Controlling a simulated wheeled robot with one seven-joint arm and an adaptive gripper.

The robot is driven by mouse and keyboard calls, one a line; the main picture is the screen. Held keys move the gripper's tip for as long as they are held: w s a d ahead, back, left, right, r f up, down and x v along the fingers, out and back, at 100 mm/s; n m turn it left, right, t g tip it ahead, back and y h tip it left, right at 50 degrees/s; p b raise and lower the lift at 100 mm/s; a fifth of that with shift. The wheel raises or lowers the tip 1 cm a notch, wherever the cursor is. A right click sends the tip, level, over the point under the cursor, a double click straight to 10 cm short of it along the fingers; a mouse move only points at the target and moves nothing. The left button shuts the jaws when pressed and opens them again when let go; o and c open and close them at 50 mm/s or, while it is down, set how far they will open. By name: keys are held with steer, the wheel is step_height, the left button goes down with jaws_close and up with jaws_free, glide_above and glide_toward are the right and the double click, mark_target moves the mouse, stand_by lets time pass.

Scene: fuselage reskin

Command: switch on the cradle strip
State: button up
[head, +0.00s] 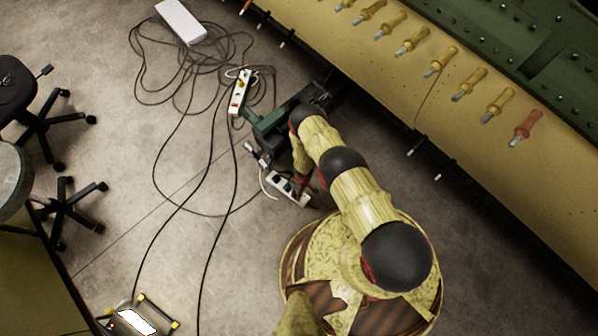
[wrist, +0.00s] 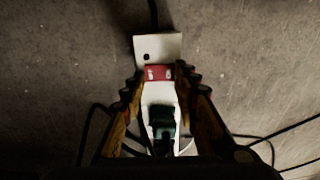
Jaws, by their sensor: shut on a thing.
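A white power strip (wrist: 175,45) lies on the floor below my wrist, with a red rocker switch (wrist: 159,73) near its far end and a dark green plug (wrist: 163,122) in it. In the head view this strip (head: 291,190) lies beside my arm, with dark plugs in it. My gripper (wrist: 159,76) is shut on the strip, one finger along each side, with the tips level with the red switch. I cannot tell which way the switch is tipped. A second white strip (head: 237,103) with a yellow plug lies farther off in the head view.
Loose black cables (head: 180,130) run over the floor. A white box (head: 181,21) lies at the top. A yellow panel (head: 480,130) with several yellow-handled tools and one red one is at the right. Office chairs (head: 45,125) stand left; a lit lamp (head: 134,321) is below.

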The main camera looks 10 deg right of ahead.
steer(key=shift+r+p, duration=0.1)
steer(key=shift+p, duration=0.5)
steer(key=p, duration=0.3)
steer(key=shift+w+a+t+h, duration=0.15)
steer(key=shift+t+h, duration=0.15)
steer(key=p, duration=0.4)
steer(key=shift+t, duration=0.3)
steer(key=shift+h, duration=0.3)
steer(key=o, duration=0.8)
steer(key=shift+c, duration=0.2)
steer(key=o, duration=0.4)
steer(key=shift+s, duration=0.3)
steer(key=shift+c, duration=0.2)
